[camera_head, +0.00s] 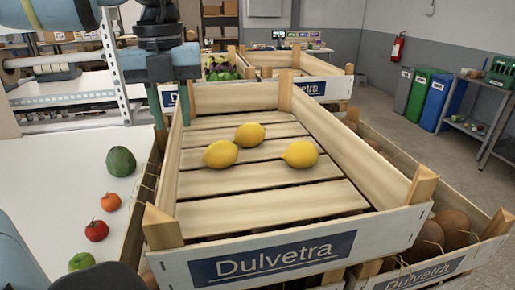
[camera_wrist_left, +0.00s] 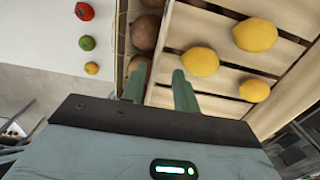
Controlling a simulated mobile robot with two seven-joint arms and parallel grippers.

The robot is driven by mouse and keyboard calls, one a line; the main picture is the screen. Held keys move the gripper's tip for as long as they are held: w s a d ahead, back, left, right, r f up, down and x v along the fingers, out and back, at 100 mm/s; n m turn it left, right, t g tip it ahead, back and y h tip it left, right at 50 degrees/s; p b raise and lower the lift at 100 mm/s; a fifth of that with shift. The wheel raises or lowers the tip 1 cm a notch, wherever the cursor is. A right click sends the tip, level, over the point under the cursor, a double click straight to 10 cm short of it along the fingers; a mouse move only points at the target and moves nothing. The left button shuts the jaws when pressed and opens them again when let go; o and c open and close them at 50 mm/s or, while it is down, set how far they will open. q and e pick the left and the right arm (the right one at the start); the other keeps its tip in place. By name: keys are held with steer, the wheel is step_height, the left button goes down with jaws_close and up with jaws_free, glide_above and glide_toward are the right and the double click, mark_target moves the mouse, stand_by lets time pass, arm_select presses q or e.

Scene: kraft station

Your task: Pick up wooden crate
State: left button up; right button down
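The wooden crate (camera_head: 258,185) has pale slats, a blue "Dulvetra" label on its near wall and three lemons on its floor. It rests at an angle above other crates. My left gripper (camera_head: 171,112) points down at the far part of the crate's left wall. In the left wrist view, the fingers (camera_wrist_left: 159,90) are spread on either side of the crate wall (camera_wrist_left: 163,45), one outside and one inside above the slats. I cannot tell whether they touch the wood. My right gripper is not in view.
A lower crate (camera_head: 428,278) with brown round produce sticks out at right. A white surface (camera_head: 45,200) at left holds a green fruit (camera_head: 121,162), an orange (camera_head: 110,202), a tomato (camera_head: 96,230) and a green apple (camera_head: 80,262). More crates (camera_head: 300,68) stand behind.

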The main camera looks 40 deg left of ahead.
mark_target(175, 147)
arm_select(q)
steer(key=f, duration=0.5)
steer(key=shift+s+a+f+p, duration=0.1)
steer(key=shift+s+f+p, duration=0.15)
steer(key=shift+p, duration=0.15)
steer(key=shift+f, duration=0.55)
jaws_close()
steer(key=shift+w+r, duration=0.1)
steer(key=shift+r, duration=0.05)
stand_by(0.6)
